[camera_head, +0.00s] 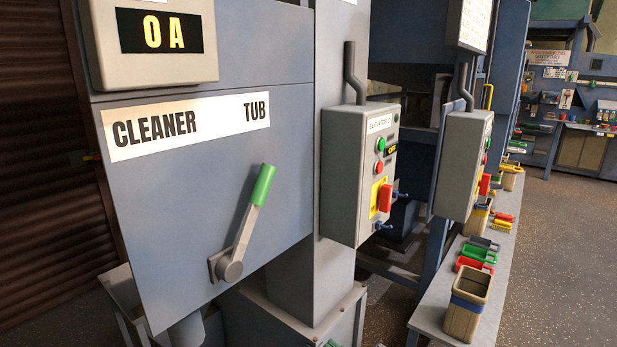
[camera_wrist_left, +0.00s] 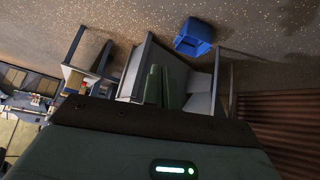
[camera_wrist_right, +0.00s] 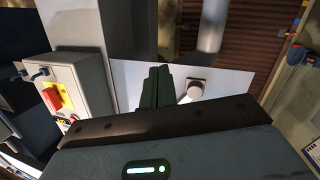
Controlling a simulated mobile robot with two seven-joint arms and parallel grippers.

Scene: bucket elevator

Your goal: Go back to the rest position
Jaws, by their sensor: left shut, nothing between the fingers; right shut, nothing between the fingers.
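My left gripper (camera_wrist_left: 158,84) is shut and empty in the left wrist view, its two dark green fingers side by side in front of grey metal housings. My right gripper (camera_wrist_right: 157,86) is shut and empty in the right wrist view, in front of a pale panel with a round lever hub (camera_wrist_right: 195,89) just right of the fingers. I cannot tell whether the fingertips touch anything. Neither gripper shows clearly in the head view. There, the grey cleaner tub panel (camera_head: 160,210) carries a green-handled lever (camera_head: 248,215) that leans up to the right.
Right of the panel, a grey control box (camera_head: 345,165) has a red switch (camera_head: 384,198). A bench (camera_head: 430,318) holds a tan bucket (camera_head: 467,303) and coloured pieces. A blue bin (camera_wrist_left: 195,37) stands on the floor. Open floor (camera_head: 560,250) lies at the right.

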